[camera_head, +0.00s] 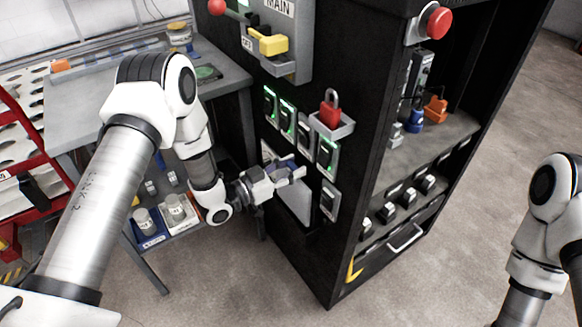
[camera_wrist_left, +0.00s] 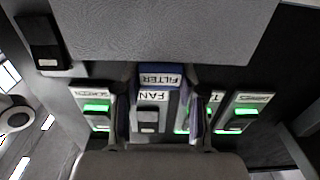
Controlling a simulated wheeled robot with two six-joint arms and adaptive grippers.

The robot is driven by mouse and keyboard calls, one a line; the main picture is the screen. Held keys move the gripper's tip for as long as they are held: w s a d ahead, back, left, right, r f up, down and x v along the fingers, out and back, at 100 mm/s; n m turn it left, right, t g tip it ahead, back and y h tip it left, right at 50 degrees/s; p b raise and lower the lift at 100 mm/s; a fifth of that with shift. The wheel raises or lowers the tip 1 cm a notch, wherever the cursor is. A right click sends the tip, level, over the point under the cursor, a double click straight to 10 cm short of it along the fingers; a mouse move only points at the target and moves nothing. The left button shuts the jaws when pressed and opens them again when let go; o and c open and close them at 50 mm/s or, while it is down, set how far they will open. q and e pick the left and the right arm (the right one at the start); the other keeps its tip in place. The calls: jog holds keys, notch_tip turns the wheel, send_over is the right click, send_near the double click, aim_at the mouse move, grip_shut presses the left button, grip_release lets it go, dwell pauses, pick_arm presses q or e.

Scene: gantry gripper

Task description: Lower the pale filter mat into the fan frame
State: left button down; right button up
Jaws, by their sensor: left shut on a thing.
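My left gripper (camera_head: 290,174) is beside the black cabinet's side panel. The pale filter mat (camera_head: 298,204) hangs just below it, close to the panel. In the left wrist view the mat (camera_wrist_left: 165,35) is a broad grey sheet across the top. Its blue tab marked FILTER (camera_wrist_left: 160,78) sits between the two fingers of the left gripper (camera_wrist_left: 160,112), which are shut on it. A FAN label (camera_wrist_left: 152,96) shows beyond the tab. The fan frame cannot be made out clearly; the mat and gripper cover that area. My right gripper is out of view.
Green-lit switches (camera_head: 287,117) and a red padlock (camera_head: 331,110) are on the cabinet panel above the gripper. A grey switch box (camera_head: 277,66) juts out higher up. A grey workbench (camera_head: 222,83) stands left. Open shelving (camera_head: 425,140) is on the right.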

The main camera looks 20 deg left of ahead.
pick_arm(q)
jog(key=shift+f+b, duration=2.65)
jog(key=shift+f, duration=0.95)
jog(key=c, duration=0.6)
grip_release()
jog(key=shift+r, duration=0.1)
send_near(291, 187)
jog(key=v, duration=0.2)
